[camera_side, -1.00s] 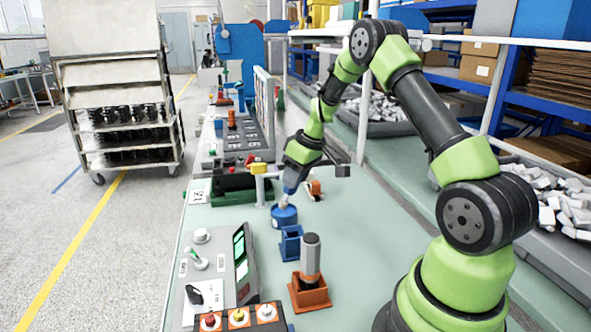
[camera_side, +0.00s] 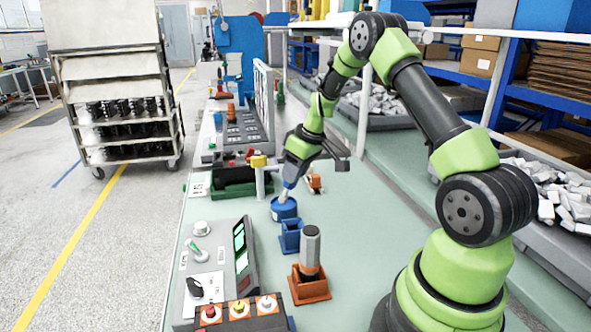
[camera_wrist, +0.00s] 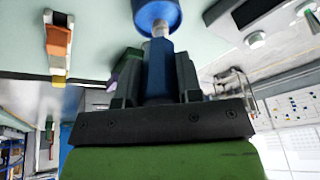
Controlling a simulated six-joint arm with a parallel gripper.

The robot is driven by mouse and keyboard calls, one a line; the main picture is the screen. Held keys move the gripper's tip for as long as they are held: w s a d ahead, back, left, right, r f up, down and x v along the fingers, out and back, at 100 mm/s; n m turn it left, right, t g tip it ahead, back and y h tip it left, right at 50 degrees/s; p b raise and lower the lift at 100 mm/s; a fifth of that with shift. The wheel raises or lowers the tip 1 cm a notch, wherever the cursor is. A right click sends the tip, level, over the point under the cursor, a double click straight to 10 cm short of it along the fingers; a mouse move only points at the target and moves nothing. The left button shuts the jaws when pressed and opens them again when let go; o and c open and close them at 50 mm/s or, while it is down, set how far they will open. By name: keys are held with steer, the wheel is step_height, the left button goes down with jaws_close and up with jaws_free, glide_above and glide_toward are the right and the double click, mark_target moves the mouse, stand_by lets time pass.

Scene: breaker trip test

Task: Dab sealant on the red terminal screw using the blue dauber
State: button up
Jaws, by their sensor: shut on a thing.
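My gripper (camera_side: 291,178) is shut on the blue dauber (camera_wrist: 158,72), whose handle stands between the two fingers in the wrist view. The dauber points down, slightly tilted, with its pale tip at the top of the round blue pot (camera_side: 284,210). The pot also shows in the wrist view (camera_wrist: 157,14). I cannot tell how deep the tip sits in it. The red terminal screw (camera_side: 210,314) is at the bottom left of the side view, in a row with a yellow screw (camera_side: 239,308) and a white screw (camera_side: 267,303).
An empty-looking blue holder (camera_side: 290,238) stands just in front of the pot. An orange holder (camera_side: 309,287) with an upright grey cylinder (camera_side: 310,247) is nearer. A grey panel with a green display (camera_side: 240,240) stands to the left. The green bench right of the holders is clear.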

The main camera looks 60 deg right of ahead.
steer(key=shift+f, duration=0.6)
stand_by(1.1)
steer(key=shift+r, duration=0.1)
steer(key=shift+r, duration=3.45)
steer(key=shift+a, duration=0.1)
